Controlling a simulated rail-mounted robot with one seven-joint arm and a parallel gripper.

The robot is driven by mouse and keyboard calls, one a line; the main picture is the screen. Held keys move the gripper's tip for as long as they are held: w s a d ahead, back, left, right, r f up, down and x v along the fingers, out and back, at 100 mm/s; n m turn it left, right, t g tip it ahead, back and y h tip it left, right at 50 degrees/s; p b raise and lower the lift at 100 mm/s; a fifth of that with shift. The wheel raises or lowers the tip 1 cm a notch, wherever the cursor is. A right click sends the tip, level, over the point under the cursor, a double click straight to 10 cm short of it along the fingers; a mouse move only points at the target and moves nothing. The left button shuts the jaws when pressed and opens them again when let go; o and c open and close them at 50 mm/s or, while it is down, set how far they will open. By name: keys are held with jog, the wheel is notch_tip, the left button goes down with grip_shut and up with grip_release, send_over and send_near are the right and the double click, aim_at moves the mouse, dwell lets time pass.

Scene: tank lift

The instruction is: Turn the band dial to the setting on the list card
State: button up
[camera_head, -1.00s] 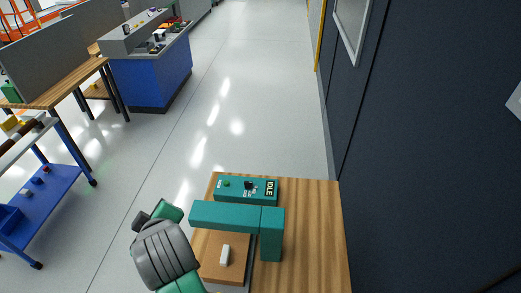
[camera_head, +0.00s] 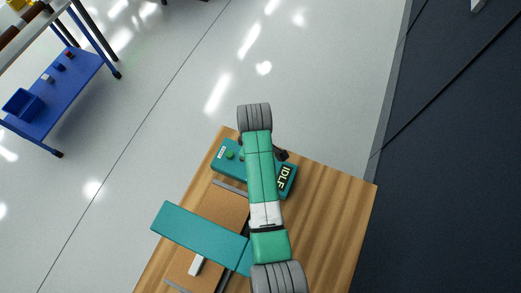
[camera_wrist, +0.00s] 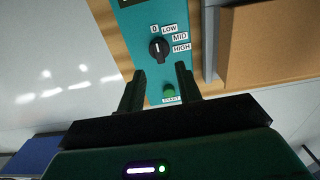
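The band dial (camera_wrist: 160,48) is a black round knob on a teal control box (camera_wrist: 138,22). Labels 0, LOW, MID and HIGH run around it, and its white mark points up toward 0. My gripper (camera_wrist: 160,69) is open, with one finger on each side of the panel strip just below the dial. Nothing is between the fingertips, which look short of the dial. In the head view the control box (camera_head: 286,179) shows an IDLE display and my arm covers its middle. I see no list card that I can identify.
A green START button (camera_wrist: 169,96) lies between my fingers, below the dial. A teal overhead beam (camera_head: 200,236) and a brown pad (camera_head: 222,206) with a white bar (camera_head: 196,265) are beside the box on the wooden table (camera_head: 345,215). A dark wall (camera_head: 450,150) stands at the right.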

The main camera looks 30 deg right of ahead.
notch_tip(320, 180, down, 7)
jog(key=shift+b, duration=0.35)
grip_shut()
